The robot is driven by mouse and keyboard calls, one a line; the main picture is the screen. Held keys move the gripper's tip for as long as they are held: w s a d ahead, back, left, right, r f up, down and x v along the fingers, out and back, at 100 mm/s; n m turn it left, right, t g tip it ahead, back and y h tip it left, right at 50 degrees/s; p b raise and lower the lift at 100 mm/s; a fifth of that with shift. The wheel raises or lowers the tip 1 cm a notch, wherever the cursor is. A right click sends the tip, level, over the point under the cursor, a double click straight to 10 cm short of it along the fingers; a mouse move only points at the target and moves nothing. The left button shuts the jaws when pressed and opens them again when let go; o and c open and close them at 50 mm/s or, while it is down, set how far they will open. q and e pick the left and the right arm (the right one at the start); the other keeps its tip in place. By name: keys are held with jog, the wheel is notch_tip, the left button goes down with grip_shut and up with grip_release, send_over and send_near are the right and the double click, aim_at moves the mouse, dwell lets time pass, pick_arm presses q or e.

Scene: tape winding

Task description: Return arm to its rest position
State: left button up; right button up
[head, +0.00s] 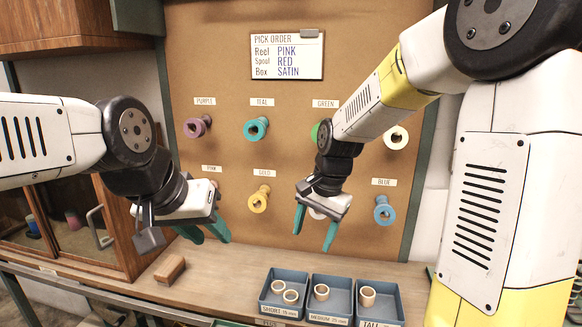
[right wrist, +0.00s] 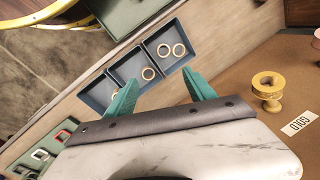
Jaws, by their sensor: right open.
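My left gripper (head: 206,234) hangs at the left of the pegboard, its two teal fingers spread apart with nothing seen between them. My right gripper (head: 313,238) is in front of the middle of the pegboard, fingers pointing down, open and empty. Its teal fingers also show in the right wrist view (right wrist: 160,95), apart from each other. The head view shows both arms in the air above the wooden bench (head: 222,270), and neither gripper is seen touching anything.
The pegboard (head: 228,75) holds coloured spools, including teal (head: 256,128), gold (head: 259,199) and blue (head: 384,211). A pick order card (head: 287,57) reads pink, red, satin. Blue-grey bins (head: 332,292) with wooden rings stand on the bench. A wooden block (head: 169,270) lies left.

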jog(key=s+d+r+n+t, duration=0.2)
jog(key=s+d+r+n, duration=0.1)
jog(key=s, duration=0.4)
jog(key=s+d+r+n+t, duration=0.2)
jog(key=s+d+r+n, duration=0.2)
jog(key=s+d+r, duration=0.2)
jog(key=shift+s+r+t, duration=0.4)
jog(key=shift+s+r, duration=0.3)
jog(key=shift+s, duration=0.35)
